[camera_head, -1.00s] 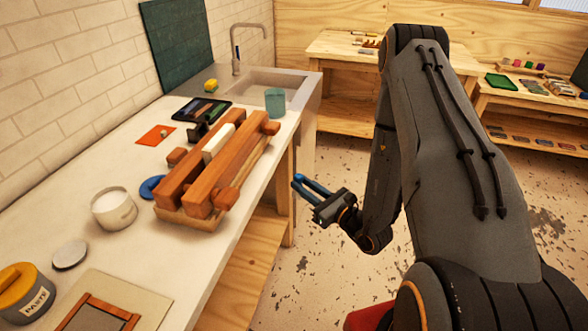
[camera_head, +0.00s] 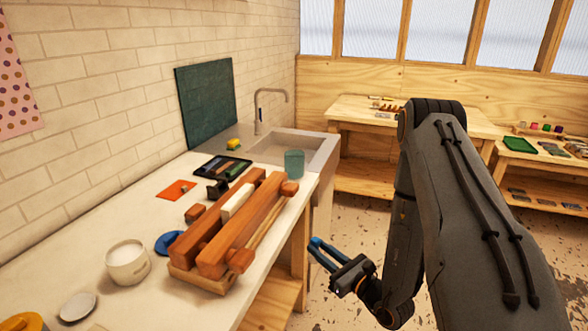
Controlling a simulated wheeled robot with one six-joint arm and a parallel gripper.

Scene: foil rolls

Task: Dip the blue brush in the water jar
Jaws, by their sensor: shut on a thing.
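My gripper (camera_head: 322,250) is held out past the front edge of the bench, over the open floor. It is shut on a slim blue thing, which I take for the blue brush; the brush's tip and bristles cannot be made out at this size. A teal, see-through jar (camera_head: 294,164), likely the water jar, stands upright on the bench's far right corner, beside the sink. My gripper is apart from it, nearer and lower in the picture.
A wooden press with thick orange-brown bars (camera_head: 240,226) lies on the bench (camera_head: 75,256) between a white pot (camera_head: 127,264) and the jar. A black tray (camera_head: 222,168) lies behind it. The sink (camera_head: 285,148) is at the far end.

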